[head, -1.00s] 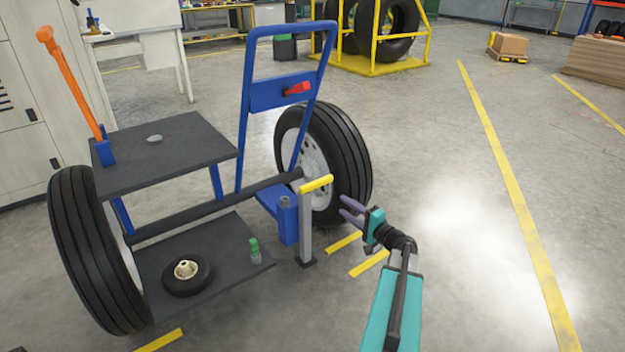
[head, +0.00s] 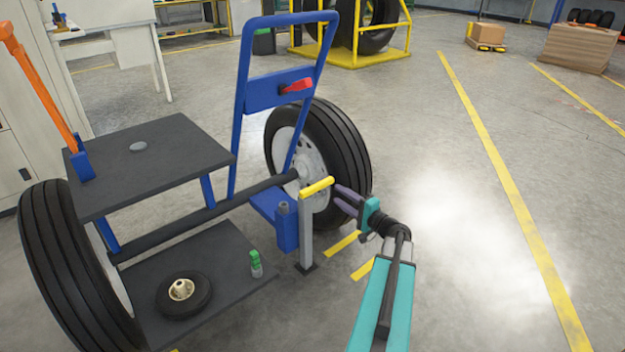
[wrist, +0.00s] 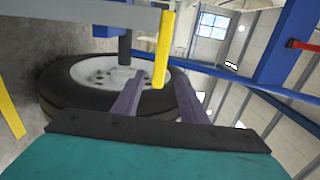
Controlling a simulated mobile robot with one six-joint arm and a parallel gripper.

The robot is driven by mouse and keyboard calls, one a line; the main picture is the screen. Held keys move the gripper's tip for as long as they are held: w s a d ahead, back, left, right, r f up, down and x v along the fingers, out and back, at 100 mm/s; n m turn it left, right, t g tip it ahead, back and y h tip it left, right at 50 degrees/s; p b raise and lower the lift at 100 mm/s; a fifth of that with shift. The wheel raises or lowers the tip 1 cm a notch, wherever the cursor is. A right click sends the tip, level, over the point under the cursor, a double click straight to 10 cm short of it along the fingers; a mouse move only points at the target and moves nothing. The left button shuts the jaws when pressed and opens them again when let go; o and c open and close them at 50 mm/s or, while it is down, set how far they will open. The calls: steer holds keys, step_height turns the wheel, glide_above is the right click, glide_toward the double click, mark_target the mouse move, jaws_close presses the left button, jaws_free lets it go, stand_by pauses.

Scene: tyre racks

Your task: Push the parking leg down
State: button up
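The parking leg (head: 306,238) is an upright grey post with its foot on or very near the floor, beside the cart's blue bracket. Its yellow handle (head: 317,187) lies across the top. In the wrist view the handle (wrist: 164,45) hangs at centre, with the grey post (wrist: 80,14) running off to the left. My gripper (head: 338,195) is open and empty, just right of the handle's right end. In the wrist view the handle's near end appears between my two purple fingers. I cannot tell whether they touch it.
The blue cart frame (head: 243,75) with a red lever (head: 297,84) rises behind. A large tyre (head: 340,150) stands close behind my fingers. A dark lower platform (head: 215,257) carries a small wheel (head: 183,292) and a green-topped item (head: 256,262). Floor to the right is clear.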

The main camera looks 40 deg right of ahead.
steer(key=shift+w, duration=0.2)
steer(key=w+b, duration=0.3)
steer(key=w, duration=1)
steer(key=shift+w+d, duration=0.25)
steer(key=shift+d, duration=0.2)
steer(key=shift+c, duration=0.3)
jaws_close()
